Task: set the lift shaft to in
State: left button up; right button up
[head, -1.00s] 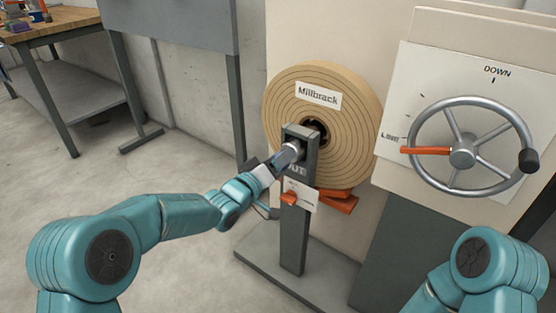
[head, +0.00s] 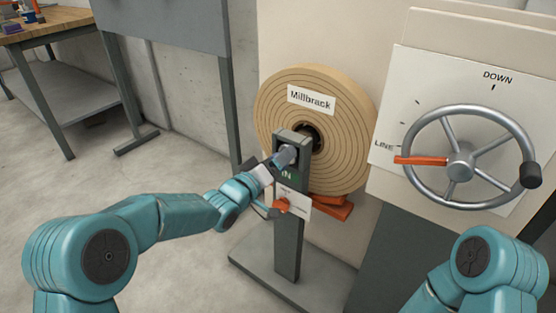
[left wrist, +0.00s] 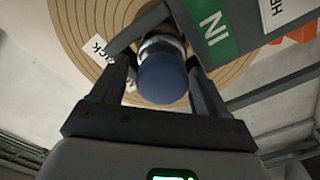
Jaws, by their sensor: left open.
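The lift shaft (head: 285,156) has a silver body and a blue end. It passes through the top of a dark grey post (head: 288,235) in front of the roll. A green IN label (head: 287,175) shows on the post, and also in the left wrist view (left wrist: 212,20). In the left wrist view the shaft's blue end (left wrist: 162,78) lies between the fingers of my left gripper (left wrist: 158,85), which is open; contact is not clear. In the head view my left gripper (head: 266,169) is at the shaft's near end. My right gripper is out of view.
A tan wound roll (head: 335,140) labelled Millbrack stands behind the post. A small orange lever (head: 281,205) on a white plate is just below the shaft. A handwheel (head: 461,110) with an orange pointer is at the right. A workbench (head: 50,38) is at the far left.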

pick_arm(q)
jog(key=shift+s+a, duration=0.1)
jog(key=shift+s, duration=0.05)
jog(key=p+v, duration=0.3)
jog(key=v, duration=1.3)
jog(key=shift+s+a, duration=0.1)
jog(key=shift+s, duration=0.05)
